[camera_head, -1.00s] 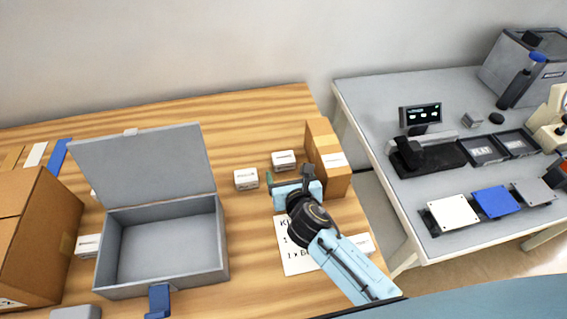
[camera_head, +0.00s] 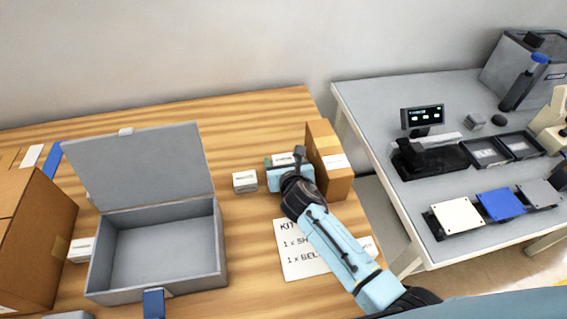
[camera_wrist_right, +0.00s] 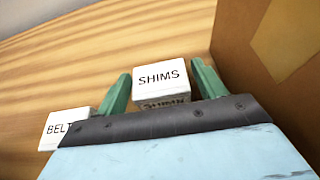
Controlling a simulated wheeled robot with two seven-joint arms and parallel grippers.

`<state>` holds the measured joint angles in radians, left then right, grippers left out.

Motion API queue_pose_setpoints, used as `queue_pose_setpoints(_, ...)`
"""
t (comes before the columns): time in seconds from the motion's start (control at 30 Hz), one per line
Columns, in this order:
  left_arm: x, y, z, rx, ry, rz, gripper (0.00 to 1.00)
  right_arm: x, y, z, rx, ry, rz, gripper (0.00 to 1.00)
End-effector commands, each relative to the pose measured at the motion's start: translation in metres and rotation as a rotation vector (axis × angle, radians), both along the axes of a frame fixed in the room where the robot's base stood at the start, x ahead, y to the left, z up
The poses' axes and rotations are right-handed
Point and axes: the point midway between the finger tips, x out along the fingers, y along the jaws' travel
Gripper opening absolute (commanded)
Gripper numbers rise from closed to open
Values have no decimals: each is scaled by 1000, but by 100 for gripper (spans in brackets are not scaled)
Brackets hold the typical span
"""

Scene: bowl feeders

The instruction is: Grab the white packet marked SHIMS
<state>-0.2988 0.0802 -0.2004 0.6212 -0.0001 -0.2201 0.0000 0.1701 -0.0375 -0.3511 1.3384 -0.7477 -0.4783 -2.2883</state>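The white packet marked SHIMS (camera_wrist_right: 162,78) lies on the wooden table in the right wrist view, between the green fingers of my right gripper (camera_wrist_right: 160,88). The fingers are spread, with a visible gap on each side of the packet. In the head view the packet (camera_head: 284,159) is partly hidden behind my right gripper (camera_head: 287,165). The white packet marked BELT (camera_wrist_right: 68,128) is outside the left finger. In the head view it appears to be the white packet (camera_head: 245,181) left of my gripper. My left gripper is not in view.
A brown cardboard box (camera_head: 330,165) stands close on the right of my right gripper. An open grey box (camera_head: 158,262) with its lid up is at the left. A printed kit sheet (camera_head: 300,258) lies under my arm. A large carton (camera_head: 32,235) is at far left.

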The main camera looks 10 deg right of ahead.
Motion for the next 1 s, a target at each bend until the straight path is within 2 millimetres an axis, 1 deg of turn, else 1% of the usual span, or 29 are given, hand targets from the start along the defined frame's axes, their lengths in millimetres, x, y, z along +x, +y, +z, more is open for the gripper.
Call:
queue_pose_setpoints(0.03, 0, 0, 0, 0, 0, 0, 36, 0, 0, 0, 0, 0, 0, 63)
queue_pose_setpoints(0.3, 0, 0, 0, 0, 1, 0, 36, 0, 0, 0, -1, 0, 0, 28)
queue_pose_setpoints(0.33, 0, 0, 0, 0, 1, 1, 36, 0, 0, 1, -1, -2, 0, 26)
queue_pose_setpoints(0.53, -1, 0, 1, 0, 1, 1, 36, 0, 0, 2, -1, -2, 0, 26)
queue_pose_setpoints(0.63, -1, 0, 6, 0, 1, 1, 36, 0, 0, 11, -1, -4, 2, 26)
queue_pose_setpoints(0.77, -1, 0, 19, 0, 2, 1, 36, 0, 0, 36, -2, -5, 2, 26)
queue_pose_setpoints(0.9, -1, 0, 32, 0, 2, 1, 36, 1, -1, 66, -2, -6, 2, 26)
queue_pose_setpoints(1.0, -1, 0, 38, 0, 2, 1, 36, 0, 0, 83, -2, -5, 3, 26)
